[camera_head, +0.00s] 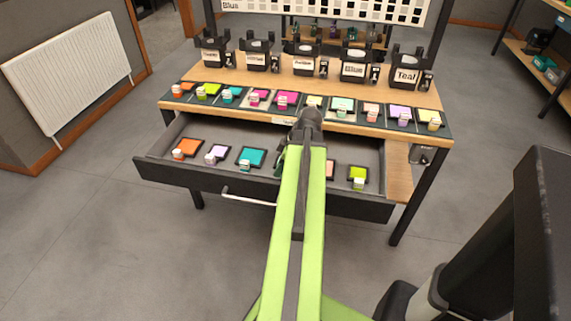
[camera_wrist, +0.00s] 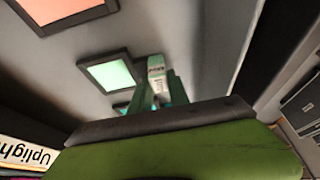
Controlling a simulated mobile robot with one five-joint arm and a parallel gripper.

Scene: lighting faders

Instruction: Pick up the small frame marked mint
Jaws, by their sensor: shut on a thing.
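In the wrist view, a small black frame with a mint-green pane (camera_wrist: 112,73) is beside my gripper. Its pale tab (camera_wrist: 157,68) with small dark print, too blurred to read, stands between the green fingers. My gripper (camera_wrist: 160,88) is shut on this tab. Whether the frame touches the drawer floor cannot be told. In the head view my green arm reaches over the open drawer (camera_head: 237,181) and hides most of my gripper and this frame.
A salmon frame (camera_wrist: 62,10) lies nearby in the drawer. Orange (camera_head: 187,148), lilac (camera_head: 217,152), teal (camera_head: 252,156) and lime (camera_head: 358,174) frames lie there too. Above, a row of coloured frames lines the table edge, with labelled black holders (camera_head: 304,64) behind. Floor in front is clear.

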